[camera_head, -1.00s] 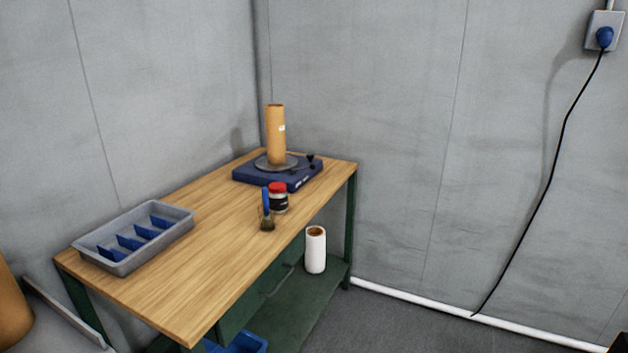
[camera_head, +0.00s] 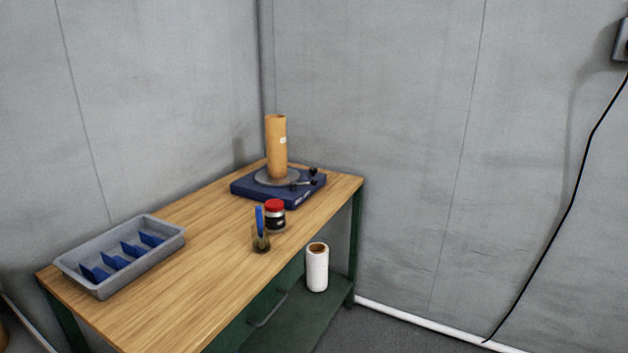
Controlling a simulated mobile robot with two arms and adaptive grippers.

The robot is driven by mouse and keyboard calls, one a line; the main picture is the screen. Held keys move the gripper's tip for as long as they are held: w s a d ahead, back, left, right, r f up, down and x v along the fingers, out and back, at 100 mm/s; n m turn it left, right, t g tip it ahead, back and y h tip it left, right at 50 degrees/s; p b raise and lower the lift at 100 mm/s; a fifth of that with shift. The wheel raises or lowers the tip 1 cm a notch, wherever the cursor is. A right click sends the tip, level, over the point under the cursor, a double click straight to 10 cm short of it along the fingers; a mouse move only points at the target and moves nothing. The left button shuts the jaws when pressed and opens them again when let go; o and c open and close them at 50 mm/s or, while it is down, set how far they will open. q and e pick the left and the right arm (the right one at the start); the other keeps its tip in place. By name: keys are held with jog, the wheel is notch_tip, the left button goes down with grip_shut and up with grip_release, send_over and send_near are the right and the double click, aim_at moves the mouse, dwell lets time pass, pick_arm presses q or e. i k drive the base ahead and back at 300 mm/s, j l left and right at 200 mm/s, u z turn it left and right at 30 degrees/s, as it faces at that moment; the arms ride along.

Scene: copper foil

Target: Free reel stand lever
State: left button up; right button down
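The reel stand (camera_head: 240,188) has a dark blue base and sits at the far end of the wooden bench. A round grey plate (camera_head: 263,180) lies on it, with an upright copper-brown cylinder (camera_head: 275,148) with a small pale label. A small dark lever (camera_head: 304,184) with black knobs shows on the right side of the base. Its exact position is too small to tell. Neither of my grippers is in view.
The wooden bench (camera_head: 190,255) stands in the corner against grey walls. On it are a grey divided tray (camera_head: 75,272), a red-lidded jar (camera_head: 274,217) and a cup with a blue-handled tool (camera_head: 260,240). A white roll (camera_head: 317,268) stands on the lower shelf. A black cable (camera_head: 573,200) hangs at right.

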aim_at(293, 186)
jog(key=i+l+u, duration=0.1)
jog(key=i+l, duration=0.2)
jog(key=i+l+u, duration=0.1)
jog(key=i+l, duration=0.15)
jog(key=l, duration=0.2)
jog(key=i+l+u, duration=0.1)
jog(key=i+l, duration=0.15)
jog(key=l, duration=0.15)
jog(key=i+l+u, duration=0.1)
jog(key=i+l, duration=0.15)
jog(key=l, duration=0.15)
jog(key=i+l+u, duration=0.1)
jog(key=l, duration=0.35)
jog(key=i+l+u, duration=0.1)
jog(key=i+l, duration=0.2)
jog(key=l, duration=0.2)
jog(key=i+l+u, duration=0.1)
jog(key=l, duration=0.35)
jog(key=i+l+u, duration=0.1)
jog(key=i+l, duration=0.2)
jog(key=l, duration=0.2)
